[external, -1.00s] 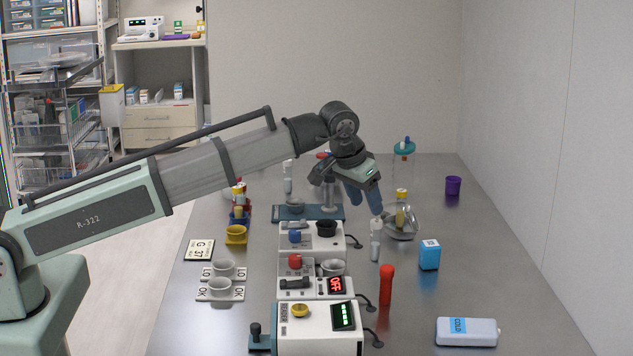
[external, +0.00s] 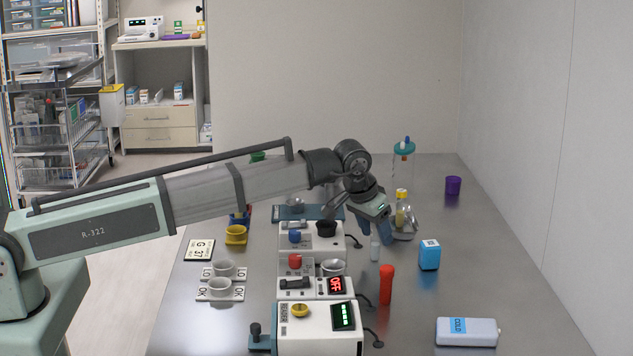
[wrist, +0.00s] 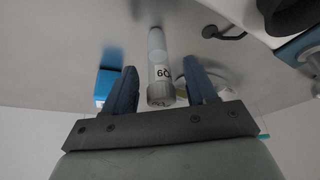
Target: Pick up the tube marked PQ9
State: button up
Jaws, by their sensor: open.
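A pale, slim tube (external: 375,250) stands on the steel table, its upper part hidden behind my gripper in the external view. In the wrist view the tube (wrist: 157,50) has a grey cap at the near end and a white label, on which I can read about "Q9"; the rest of the mark is not clear. My gripper (external: 377,229) is open, pointing down over the tube. Its two blue fingers show in the wrist view (wrist: 160,82), one on each side of the tube, with gaps between.
A blue box (external: 429,255) and a red-capped tube (external: 386,285) stand close by. White devices (external: 318,325) with dials and displays line the left. The table's right side is mostly clear.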

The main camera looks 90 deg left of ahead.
jog(key=shift+f, duration=0.25)
jog(key=c, duration=1)
jog(key=shift+r, duration=0.15)
